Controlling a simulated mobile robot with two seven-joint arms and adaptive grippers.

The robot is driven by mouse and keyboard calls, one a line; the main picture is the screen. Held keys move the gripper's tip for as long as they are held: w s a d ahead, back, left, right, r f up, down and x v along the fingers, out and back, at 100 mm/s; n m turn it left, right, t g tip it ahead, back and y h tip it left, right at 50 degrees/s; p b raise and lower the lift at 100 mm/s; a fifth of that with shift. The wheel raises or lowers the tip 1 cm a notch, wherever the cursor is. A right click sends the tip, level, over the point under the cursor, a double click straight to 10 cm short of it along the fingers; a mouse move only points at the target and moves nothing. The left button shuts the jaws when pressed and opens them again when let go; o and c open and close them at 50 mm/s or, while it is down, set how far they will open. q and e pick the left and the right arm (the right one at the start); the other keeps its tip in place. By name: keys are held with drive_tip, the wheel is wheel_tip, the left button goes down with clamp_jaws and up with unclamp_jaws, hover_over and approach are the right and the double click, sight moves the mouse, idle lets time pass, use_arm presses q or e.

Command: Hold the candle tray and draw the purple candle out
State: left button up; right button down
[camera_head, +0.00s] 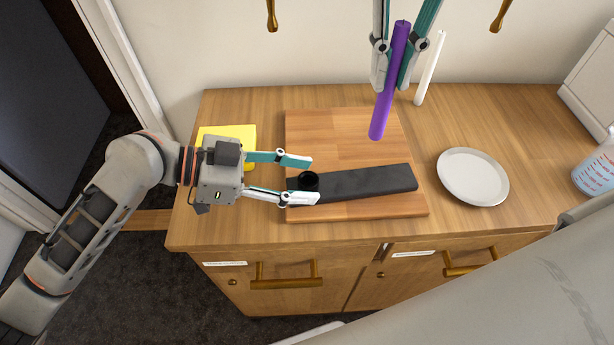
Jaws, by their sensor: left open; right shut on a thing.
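The purple candle (385,105) is in the air above the back of the board, slightly tilted and clear of the tray. My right gripper (392,78) comes down from the top edge and is shut on the candle. The candle's upper end shows between the fingers.
A white candle (430,68) shows just right of my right gripper, near the wall. A yellow item (240,134) lies behind my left gripper. A pale plate (473,177) is right of the board (330,125), and a clear container (596,172) stands at the right edge.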

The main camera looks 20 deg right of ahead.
use_arm(q)
drive_tip(key=v, duration=1)
drive_tip(key=shift+a, duration=0.1)
